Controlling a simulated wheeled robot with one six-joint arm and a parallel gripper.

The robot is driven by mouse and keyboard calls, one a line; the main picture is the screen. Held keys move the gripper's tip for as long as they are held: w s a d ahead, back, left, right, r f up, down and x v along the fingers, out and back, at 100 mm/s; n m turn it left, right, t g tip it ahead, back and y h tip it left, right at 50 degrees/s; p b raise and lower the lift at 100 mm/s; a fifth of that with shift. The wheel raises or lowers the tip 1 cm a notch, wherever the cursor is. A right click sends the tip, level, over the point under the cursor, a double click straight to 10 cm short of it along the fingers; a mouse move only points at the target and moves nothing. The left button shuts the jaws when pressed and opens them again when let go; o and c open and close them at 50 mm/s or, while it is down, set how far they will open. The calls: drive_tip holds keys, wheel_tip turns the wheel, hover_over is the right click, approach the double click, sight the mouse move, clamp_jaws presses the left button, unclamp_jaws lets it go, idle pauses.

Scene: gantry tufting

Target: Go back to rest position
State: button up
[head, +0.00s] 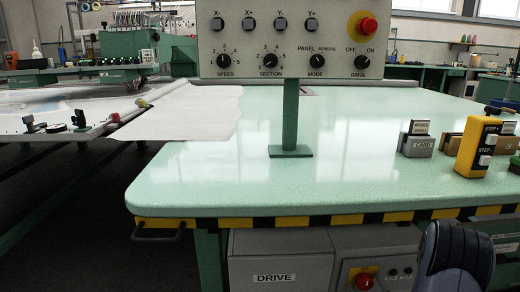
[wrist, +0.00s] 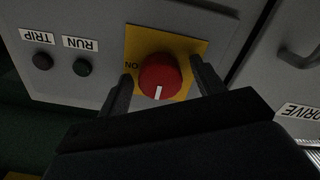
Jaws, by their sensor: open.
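My gripper (wrist: 162,68) is open in the wrist view, with one dark finger on each side of a red rotary knob (wrist: 160,74). The knob sits on a yellow plate (wrist: 196,47) on a grey cabinet front, and its white mark points to the bottom of the picture. An "ON" label shows upside down beside it. I cannot tell whether the fingers touch the knob. In the head view the red knob (head: 363,281) shows low under the table; my fingers do not show there, only a dark part of my arm at lower right.
The green table (head: 210,185) has a striped front edge and a control panel (head: 290,40) on a post. A yellow step pendant (head: 478,148) and a card holder (head: 417,140) stand at right. The "DRIVE" cabinet (head: 280,262) is beside the knob's box.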

drive_tip(key=m+p, duration=0.5)
drive_tip(key=shift+r, duration=0.25)
drive_tip(key=m+p, duration=0.3)
drive_tip(key=p, duration=0.1)
drive_tip(key=shift+a+f+m, duration=0.1)
drive_tip(key=shift+m, duration=0.3)
drive_tip(key=shift+s+f, duration=0.15)
drive_tip(key=shift+s, duration=0.25)
